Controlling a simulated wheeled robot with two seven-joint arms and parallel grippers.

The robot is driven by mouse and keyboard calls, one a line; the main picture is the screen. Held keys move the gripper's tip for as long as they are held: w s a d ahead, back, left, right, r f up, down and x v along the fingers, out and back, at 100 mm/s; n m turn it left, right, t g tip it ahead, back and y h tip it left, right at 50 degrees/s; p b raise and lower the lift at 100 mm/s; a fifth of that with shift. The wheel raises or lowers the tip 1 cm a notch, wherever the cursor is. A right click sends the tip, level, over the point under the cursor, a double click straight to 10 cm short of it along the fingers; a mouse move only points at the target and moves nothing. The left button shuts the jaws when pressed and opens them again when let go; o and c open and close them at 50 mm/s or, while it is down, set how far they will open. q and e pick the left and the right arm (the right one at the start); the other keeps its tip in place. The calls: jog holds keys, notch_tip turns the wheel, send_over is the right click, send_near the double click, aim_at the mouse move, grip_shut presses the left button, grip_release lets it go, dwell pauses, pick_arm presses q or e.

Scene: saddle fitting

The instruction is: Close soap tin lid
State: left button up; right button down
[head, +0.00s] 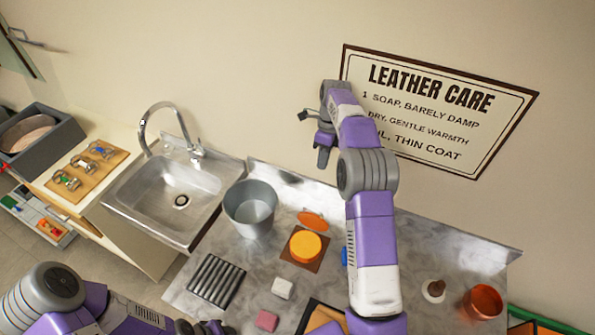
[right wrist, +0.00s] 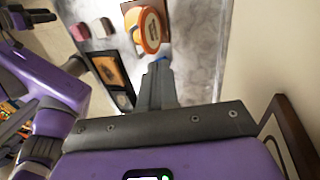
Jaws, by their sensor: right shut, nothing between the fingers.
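The soap tin (head: 304,244) is a round orange tin on a brown square mat (head: 287,255) on the marble counter. Its orange lid (head: 312,220) stands open at the tin's back edge. My right gripper (head: 322,160) is shut and empty, raised above and behind the tin, apart from the lid in the head view. My left gripper (head: 205,328) is low at the bottom edge, partly cut off; its jaw state is unclear.
A grey bucket (head: 250,210) stands left of the tin beside the sink (head: 175,195). A black ribbed rack (head: 216,281), a white block (head: 283,288) and a pink block (head: 267,320) lie in front. A copper pot (head: 483,302) stands at right. The wall is close behind.

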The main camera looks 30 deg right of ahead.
pick_arm(q)
jog(key=shift+s+r+p, duration=0.35)
jog(key=shift+s+r, duration=0.05)
jog(key=shift+r, duration=0.1)
pick_arm(e)
jog(key=s+a+f, duration=0.4)
jog(key=s+f, duration=0.1)
jog(key=f, duration=0.5)
jog(key=shift+a, duration=0.4)
jog(key=shift+s+a, duration=0.15)
jog(key=shift+s, duration=0.05)
